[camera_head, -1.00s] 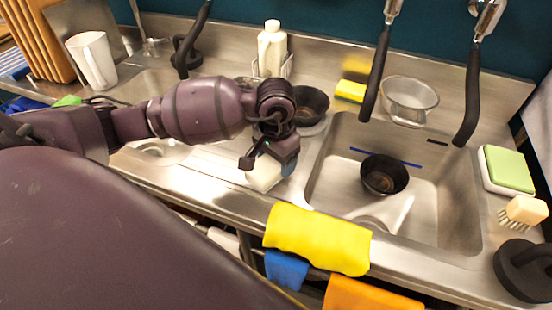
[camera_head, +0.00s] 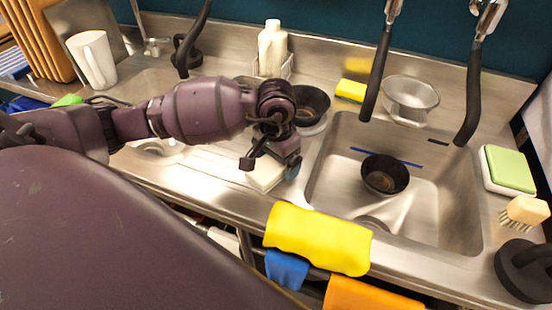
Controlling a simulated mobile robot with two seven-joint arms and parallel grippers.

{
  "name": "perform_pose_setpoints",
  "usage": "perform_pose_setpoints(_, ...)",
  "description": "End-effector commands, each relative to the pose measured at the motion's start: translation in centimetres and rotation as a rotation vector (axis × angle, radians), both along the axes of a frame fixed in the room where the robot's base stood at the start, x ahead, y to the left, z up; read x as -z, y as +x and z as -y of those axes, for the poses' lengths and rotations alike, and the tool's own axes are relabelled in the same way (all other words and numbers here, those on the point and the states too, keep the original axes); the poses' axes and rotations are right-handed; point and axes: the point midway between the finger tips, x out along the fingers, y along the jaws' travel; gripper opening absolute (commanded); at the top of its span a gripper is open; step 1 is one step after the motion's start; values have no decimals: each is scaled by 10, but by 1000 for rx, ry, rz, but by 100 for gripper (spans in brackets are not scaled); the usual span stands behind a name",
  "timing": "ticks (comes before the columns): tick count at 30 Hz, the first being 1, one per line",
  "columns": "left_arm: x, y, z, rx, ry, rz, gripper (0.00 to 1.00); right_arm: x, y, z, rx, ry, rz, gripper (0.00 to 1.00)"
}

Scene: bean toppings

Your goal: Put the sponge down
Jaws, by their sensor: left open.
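The sponge (camera_head: 266,175) is a pale, whitish block lying on the steel counter (camera_head: 222,172), left of the sink. My left gripper (camera_head: 269,165) is open just above and around the sponge, and its fingers and wrist hide part of it. Whether a finger still touches the sponge I cannot tell. My right gripper does not show in this view.
A sink (camera_head: 440,215) to the right holds a black bowl (camera_head: 384,175). Another black bowl (camera_head: 312,103) stands behind my left gripper. A white bottle (camera_head: 271,48) is at the back. A yellow towel (camera_head: 318,238) hangs at the front edge.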

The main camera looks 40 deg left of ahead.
Motion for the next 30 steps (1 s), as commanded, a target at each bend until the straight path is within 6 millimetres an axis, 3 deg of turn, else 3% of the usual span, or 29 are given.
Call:
perform_pose_setpoints(10,-59,1,-1,1,2,6,95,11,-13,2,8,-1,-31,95)
perform_pose_setpoints(18,-104,1,0,0,1,4,95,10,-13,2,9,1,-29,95)
perform_pose_setpoints(24,-120,1,0,-1,1,2,95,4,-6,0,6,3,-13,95)
perform_pose_setpoints(30,-122,0,0,-1,0,1,95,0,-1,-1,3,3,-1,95)
